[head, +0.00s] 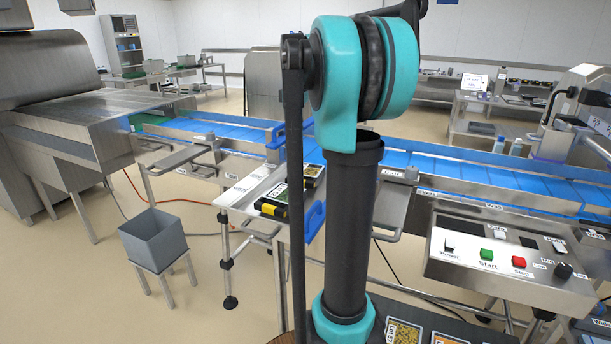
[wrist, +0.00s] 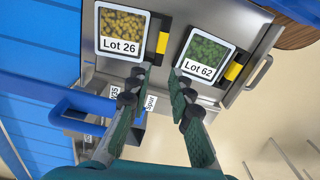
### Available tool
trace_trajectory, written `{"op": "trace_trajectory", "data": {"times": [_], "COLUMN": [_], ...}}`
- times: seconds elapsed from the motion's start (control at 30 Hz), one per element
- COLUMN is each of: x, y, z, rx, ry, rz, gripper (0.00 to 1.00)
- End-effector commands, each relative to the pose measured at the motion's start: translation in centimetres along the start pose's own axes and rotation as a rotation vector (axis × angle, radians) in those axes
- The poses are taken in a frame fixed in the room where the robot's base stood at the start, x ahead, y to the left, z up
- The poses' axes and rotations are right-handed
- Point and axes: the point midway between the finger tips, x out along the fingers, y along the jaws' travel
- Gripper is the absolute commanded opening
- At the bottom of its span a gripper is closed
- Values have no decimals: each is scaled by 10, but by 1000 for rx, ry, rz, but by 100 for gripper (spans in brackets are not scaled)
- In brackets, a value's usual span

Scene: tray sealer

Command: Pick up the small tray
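Two food trays show in the wrist view. A white-rimmed tray of yellow pieces labelled "Lot 26" (wrist: 122,28) is at upper left. A tray of green pieces labelled "Lot 62" (wrist: 206,50) is to its right and looks slightly smaller. Both sit in black-and-yellow holders on a metal drawer plate (wrist: 172,22), partly visible beside the conveyor in the head view (head: 239,192). My gripper (wrist: 161,74) is open and empty, its two fingers apart below the trays in the picture, touching neither. In the head view my arm hides the gripper.
A blue handle (wrist: 75,110) stands left of my fingers. The blue conveyor (head: 440,165) runs behind the drawer. A control panel (head: 510,265) with green and red buttons is at right. A grey bin (head: 153,240) stands on a stool at left. More food trays (head: 403,332) lie at the bottom.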

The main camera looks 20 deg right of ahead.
Motion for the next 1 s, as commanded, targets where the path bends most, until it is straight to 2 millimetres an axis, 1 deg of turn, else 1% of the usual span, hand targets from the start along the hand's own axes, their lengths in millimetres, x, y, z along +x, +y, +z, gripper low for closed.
{"op": "trace_trajectory", "data": {"times": [0.03,0.1,0.33,0.43,0.67,0.9,1.0], "x": [11,25,67,79,93,126,135], "y": [0,0,0,0,0,-2,-2], "z": [0,0,0,0,-1,-3,-2], "rx": [0,0,0,0,0,-1,0], "ry": [0,0,0,0,0,0,0], "rz": [0,0,0,0,0,0,0], "gripper": [21,21,21,21,21,21,21]}}
